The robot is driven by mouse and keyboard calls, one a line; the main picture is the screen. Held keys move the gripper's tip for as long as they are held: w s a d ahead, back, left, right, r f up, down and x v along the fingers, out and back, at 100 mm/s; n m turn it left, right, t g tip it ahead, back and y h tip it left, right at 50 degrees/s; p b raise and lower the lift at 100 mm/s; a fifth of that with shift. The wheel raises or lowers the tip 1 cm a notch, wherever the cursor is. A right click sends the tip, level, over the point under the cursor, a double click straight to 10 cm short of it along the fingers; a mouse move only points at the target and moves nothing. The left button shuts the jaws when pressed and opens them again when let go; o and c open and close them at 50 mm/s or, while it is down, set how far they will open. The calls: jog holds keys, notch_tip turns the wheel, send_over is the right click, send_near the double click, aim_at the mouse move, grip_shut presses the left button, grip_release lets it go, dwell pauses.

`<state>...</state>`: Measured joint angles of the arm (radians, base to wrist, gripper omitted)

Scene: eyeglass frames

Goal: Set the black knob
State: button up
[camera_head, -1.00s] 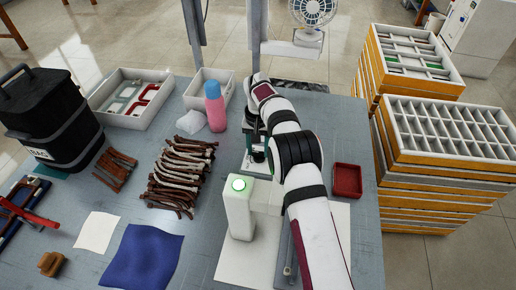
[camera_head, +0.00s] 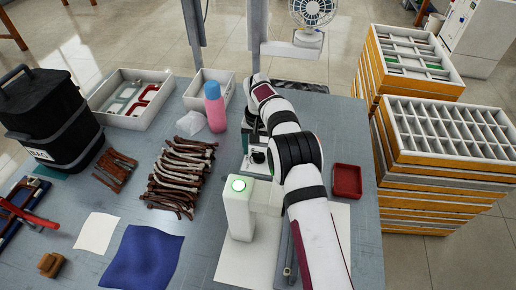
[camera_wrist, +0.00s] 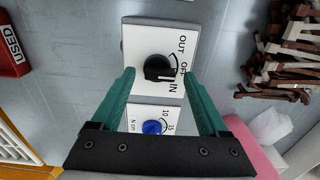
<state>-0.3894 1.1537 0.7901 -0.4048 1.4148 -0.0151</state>
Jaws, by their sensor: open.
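The black knob (camera_wrist: 158,68) sits on a white plate (camera_wrist: 135,42) marked OUT, OFF and IN, near the middle of the wrist view. A pale mark shows on its lower right side; I cannot tell exactly which label it points to. In the head view the knob (camera_head: 258,156) shows small beside my arm. My gripper (camera_wrist: 158,75) has two teal fingers, open, one on each side of the knob in the picture, with gaps between them and it. Their height above the knob is hard to judge. In the head view the fingers are mostly hidden by my arm.
A blue knob (camera_wrist: 152,127) on a second white plate with numbers sits close by. A pink bottle (camera_head: 215,107) stands to the left. A red tray (camera_head: 347,181) lies to the right.

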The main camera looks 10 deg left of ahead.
notch_tip(320, 180, up, 12)
dwell(0.3)
notch_tip(320, 180, up, 10)
jog(key=t, duration=0.1)
send_over(258, 153)
jog(key=s+d, duration=0.3)
jog(key=d, duration=0.3)
jog(key=s+d+r+t, duration=0.1)
jog(key=s+d+r, duration=0.1)
jog(key=s, duration=0.2)
jog(key=s+d+r+m+t+y, duration=0.1)
jog(key=s+d+r, duration=0.1)
jog(key=s+r, duration=0.1)
jog(key=s+d+r+m+t+y, duration=0.1)
jog(key=s+d+r, duration=0.1)
jog(key=s+d, duration=0.1)
jog(key=shift+s+d+r, duration=0.1)
jog(key=shift+s+r, duration=0.2)
jog(key=shift+s, duration=0.6)
jog(key=s+d+f+m+g, duration=0.1)
jog(key=s+f, duration=0.5)
jog(key=s, duration=0.6)
jog(key=s+d+f+m+g, duration=0.2)
jog(key=s+f, duration=0.5)
jog(key=s, duration=0.5)
jog(key=shift+d+f+m+g, duration=0.15)
jog(key=shift+d+m+g, duration=0.15)
jog(key=shift+d+g, duration=0.4)
